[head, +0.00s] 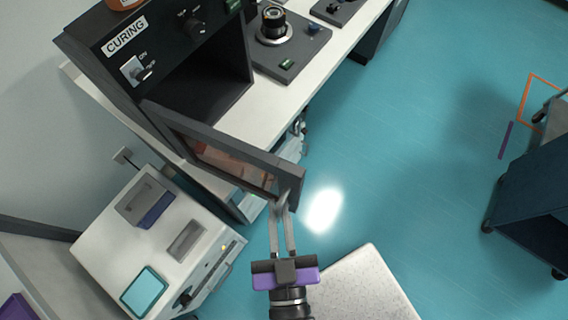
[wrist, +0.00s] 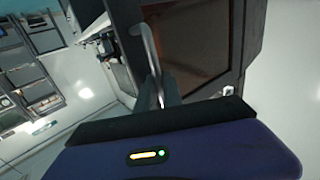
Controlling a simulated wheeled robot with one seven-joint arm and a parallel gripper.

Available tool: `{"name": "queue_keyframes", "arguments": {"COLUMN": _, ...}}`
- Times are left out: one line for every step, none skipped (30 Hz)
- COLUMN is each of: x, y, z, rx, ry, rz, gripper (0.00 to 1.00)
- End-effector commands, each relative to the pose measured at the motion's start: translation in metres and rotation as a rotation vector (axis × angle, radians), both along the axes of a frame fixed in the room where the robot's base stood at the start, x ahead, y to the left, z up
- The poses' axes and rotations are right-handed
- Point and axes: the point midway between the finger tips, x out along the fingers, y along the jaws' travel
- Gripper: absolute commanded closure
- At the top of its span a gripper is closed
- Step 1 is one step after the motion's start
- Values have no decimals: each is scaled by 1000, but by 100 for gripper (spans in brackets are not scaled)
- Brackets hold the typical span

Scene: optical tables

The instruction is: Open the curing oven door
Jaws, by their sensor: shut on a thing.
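The curing oven (head: 175,55) is a dark box labelled CURING on a white bench at the upper left in the head view. Its door (head: 222,150), a dark frame with a window, stands swung open away from the oven's dark cavity. My gripper (head: 281,205) is at the free end of the door, its fingers shut on the door handle, which is mostly hidden by them. In the wrist view the door (wrist: 238,45) fills the right side, and a curved metal handle (wrist: 152,55) runs down to the fingers.
A white instrument (head: 165,245) with a teal pad stands at the lower left, close to the door. A pale speckled surface (head: 355,290) lies just right of my gripper. A mounted device (head: 275,30) sits on the bench beside the oven. Teal floor to the right is clear up to a dark cart (head: 535,200).

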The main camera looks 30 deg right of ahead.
Motion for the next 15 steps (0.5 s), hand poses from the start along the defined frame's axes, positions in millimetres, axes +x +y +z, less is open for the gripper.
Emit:
{"name": "queue_keyframes", "arguments": {"x": 1, "y": 3, "z": 1, "rx": -1, "ry": -1, "rz": 7, "gripper": 100}}
{"name": "queue_keyframes", "arguments": {"x": 1, "y": 4, "z": 1, "rx": -1, "ry": -1, "rz": 7, "gripper": 100}}
{"name": "queue_keyframes", "arguments": {"x": 1, "y": 4, "z": 1, "rx": -1, "ry": -1, "rz": 7, "gripper": 100}}
{"name": "queue_keyframes", "arguments": {"x": 1, "y": 4, "z": 1, "rx": -1, "ry": -1, "rz": 7, "gripper": 100}}
{"name": "queue_keyframes", "arguments": {"x": 1, "y": 4, "z": 1, "rx": -1, "ry": -1, "rz": 7, "gripper": 100}}
{"name": "queue_keyframes", "arguments": {"x": 1, "y": 4, "z": 1, "rx": -1, "ry": -1, "rz": 7, "gripper": 100}}
{"name": "queue_keyframes", "arguments": {"x": 1, "y": 4, "z": 1, "rx": -1, "ry": -1, "rz": 7, "gripper": 100}}
{"name": "queue_keyframes", "arguments": {"x": 1, "y": 4, "z": 1, "rx": -1, "ry": -1, "rz": 7, "gripper": 100}}
{"name": "queue_keyframes", "arguments": {"x": 1, "y": 4, "z": 1, "rx": -1, "ry": -1, "rz": 7, "gripper": 100}}
{"name": "queue_keyframes", "arguments": {"x": 1, "y": 4, "z": 1, "rx": -1, "ry": -1, "rz": 8, "gripper": 100}}
{"name": "queue_keyframes", "arguments": {"x": 1, "y": 4, "z": 1, "rx": -1, "ry": 0, "rz": 8, "gripper": 100}}
{"name": "queue_keyframes", "arguments": {"x": 1, "y": 4, "z": 1, "rx": -1, "ry": 0, "rz": 8, "gripper": 87}}
{"name": "queue_keyframes", "arguments": {"x": 1, "y": 4, "z": 1, "rx": -1, "ry": 0, "rz": 8, "gripper": 81}}
{"name": "queue_keyframes", "arguments": {"x": 1, "y": 4, "z": 1, "rx": -1, "ry": 0, "rz": 7, "gripper": 76}}
{"name": "queue_keyframes", "arguments": {"x": 1, "y": 4, "z": 0, "rx": -1, "ry": 0, "rz": 7, "gripper": 68}}
